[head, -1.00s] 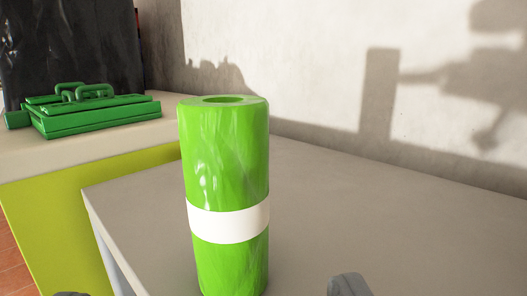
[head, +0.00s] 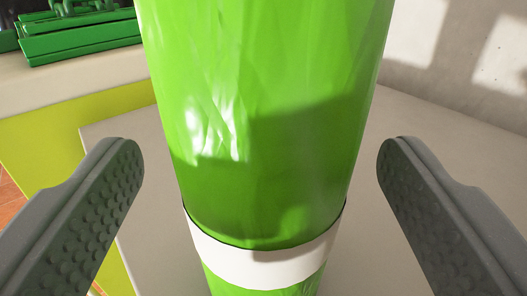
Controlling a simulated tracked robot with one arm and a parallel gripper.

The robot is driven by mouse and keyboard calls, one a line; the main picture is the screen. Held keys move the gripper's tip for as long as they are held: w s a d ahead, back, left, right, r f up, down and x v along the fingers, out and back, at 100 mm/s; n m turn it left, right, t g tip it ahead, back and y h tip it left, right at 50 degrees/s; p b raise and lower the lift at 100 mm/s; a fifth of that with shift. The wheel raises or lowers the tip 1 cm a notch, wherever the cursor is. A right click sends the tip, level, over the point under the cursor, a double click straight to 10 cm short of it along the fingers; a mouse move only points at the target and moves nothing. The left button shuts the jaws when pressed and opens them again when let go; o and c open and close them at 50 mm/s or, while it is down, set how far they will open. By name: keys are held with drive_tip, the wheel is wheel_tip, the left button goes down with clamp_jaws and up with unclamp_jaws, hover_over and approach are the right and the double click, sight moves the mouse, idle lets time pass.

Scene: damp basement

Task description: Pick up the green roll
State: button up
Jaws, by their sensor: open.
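The green roll (head: 265,110) stands upright on a grey surface (head: 150,190), close in front of the camera. It is glossy, with a white band (head: 265,258) around its lower part. Its top and its base are outside the picture. My gripper (head: 262,155) is open, with one dimpled finger on each side of the roll. A gap shows between each finger and the roll, wider on the left. A shadow falls across the middle of the roll.
A green metal box (head: 80,38) sits at the upper left on a pale top (head: 90,75) with a yellow-green front (head: 60,130). A concrete wall (head: 450,50) stands behind on the right. The grey surface beside the roll looks clear.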

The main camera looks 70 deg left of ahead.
drive_tip(key=p+x, duration=0.1)
drive_tip(key=x, duration=0.3)
drive_tip(key=shift+w+a+p, duration=0.15)
drive_tip(key=shift+w+p, duration=0.05)
drive_tip(key=shift+p, duration=0.15)
drive_tip(key=shift+c, duration=0.3)
drive_tip(key=shift+f, duration=0.2)
drive_tip(key=c, duration=1.2)
drive_tip(key=shift+o, duration=0.2)
drive_tip(key=shift+r, duration=0.15)
